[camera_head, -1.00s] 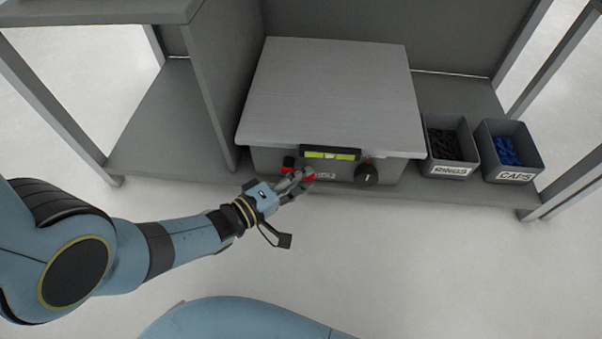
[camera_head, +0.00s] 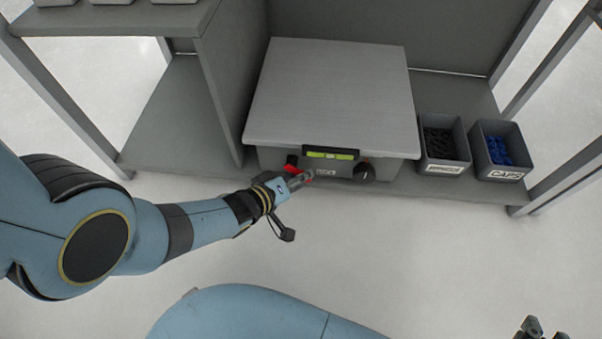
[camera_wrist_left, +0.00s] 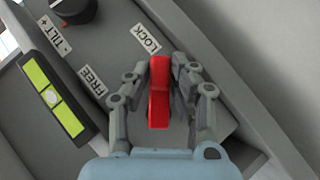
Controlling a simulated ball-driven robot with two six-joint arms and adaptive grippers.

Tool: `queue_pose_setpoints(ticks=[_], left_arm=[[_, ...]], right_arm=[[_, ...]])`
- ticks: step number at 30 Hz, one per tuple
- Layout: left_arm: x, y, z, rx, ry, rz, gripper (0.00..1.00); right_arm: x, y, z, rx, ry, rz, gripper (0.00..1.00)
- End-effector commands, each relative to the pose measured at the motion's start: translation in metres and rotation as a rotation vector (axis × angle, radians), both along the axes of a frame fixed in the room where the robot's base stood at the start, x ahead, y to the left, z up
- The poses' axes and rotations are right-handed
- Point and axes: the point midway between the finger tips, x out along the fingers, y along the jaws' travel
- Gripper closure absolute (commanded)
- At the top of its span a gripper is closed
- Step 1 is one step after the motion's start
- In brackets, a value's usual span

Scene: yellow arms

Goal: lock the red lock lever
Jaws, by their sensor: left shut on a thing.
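The red lock lever (camera_wrist_left: 158,92) stands between the fingers of my left gripper (camera_wrist_left: 157,85) in the left wrist view. The fingers are shut on its two sides. Its far end lies beside the LOCK label (camera_wrist_left: 146,38), while the FREE label (camera_wrist_left: 92,80) is off to the left. In the head view, my left gripper (camera_head: 307,177) is at the front of the grey box (camera_head: 330,95) and hides most of the lever. A part of my right gripper (camera_head: 540,327) shows at the bottom right corner; its fingers cannot be made out.
A yellow-green level vial (camera_head: 331,155) and a black knob (camera_head: 364,172) are on the box front, right of my left gripper. A RINGS bin (camera_head: 444,168) and a CAPS bin (camera_head: 505,173) stand to the right. A grey upright panel (camera_head: 222,85) is on the left. The floor in front is clear.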

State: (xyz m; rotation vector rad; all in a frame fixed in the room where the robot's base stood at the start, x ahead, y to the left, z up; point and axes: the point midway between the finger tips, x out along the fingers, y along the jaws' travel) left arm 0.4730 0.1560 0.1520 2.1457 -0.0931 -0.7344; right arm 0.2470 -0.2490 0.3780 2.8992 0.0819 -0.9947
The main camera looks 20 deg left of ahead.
Motion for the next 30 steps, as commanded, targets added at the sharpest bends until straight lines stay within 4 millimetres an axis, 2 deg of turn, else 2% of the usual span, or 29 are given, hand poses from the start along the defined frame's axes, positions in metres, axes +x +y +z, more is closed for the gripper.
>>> queue_pose_setpoints(ticks=[7, 21, 22, 26, 30], left_arm=[[-0.001, 0.0016, -0.0014, 0.059, 0.018, 0.0, 1.0], [-0.0018, 0.0023, -0.0029, 0.071, 0.023, 0.0, 1.0], [-0.0018, 0.0023, -0.0029, 0.071, 0.023, 0.0, 0.74], [-0.0016, 0.0022, -0.0028, 0.071, 0.023, 0.001, 0.57], [-0.0011, 0.0018, -0.0022, 0.069, 0.022, 0.0, 0.56]], right_arm=[[0.0042, -0.0009, 0.0039, -0.002, 0.045, -0.004, 0.69], [0.0042, -0.001, 0.0034, -0.002, 0.054, -0.005, 0.69], [0.0042, -0.001, 0.0034, -0.002, 0.054, -0.005, 0.69], [0.0043, -0.001, 0.0035, -0.002, 0.054, -0.005, 0.69], [0.0044, -0.001, 0.0036, -0.002, 0.053, -0.005, 0.69]])
